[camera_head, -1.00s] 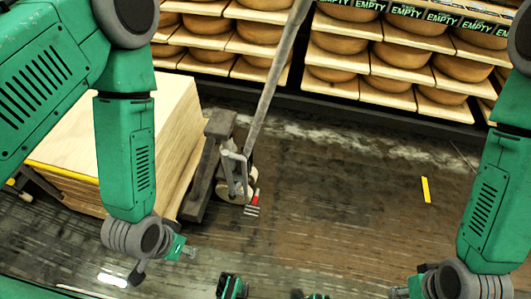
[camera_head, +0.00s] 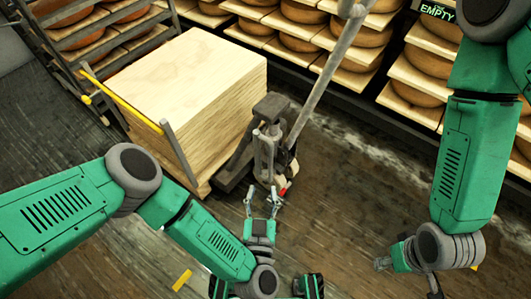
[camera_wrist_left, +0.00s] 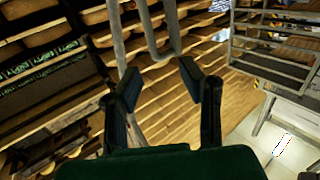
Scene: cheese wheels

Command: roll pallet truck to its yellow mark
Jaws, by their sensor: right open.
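The pallet truck (camera_head: 268,140) stands left of centre in the head view, its long grey handle (camera_head: 322,80) leaning up to the right. One yellow mark (camera_head: 181,280) lies on the floor at the lower left; another yellow strip (camera_head: 475,266) shows partly behind my right wrist. My left gripper (camera_head: 261,198) is open just in front of the truck's base. In the left wrist view its open fingers (camera_wrist_left: 163,88) have a bent grey bar (camera_wrist_left: 158,45) beyond them; contact is unclear. My right gripper (camera_head: 383,263) is open, over clear floor.
Racks of cheese wheels (camera_head: 350,55) line the back, and another rack (camera_head: 75,35) stands at the upper left. A rail with a yellow top bar (camera_head: 122,100) stands at the stack's left side. The dark floor (camera_head: 350,190) right of the truck is clear.

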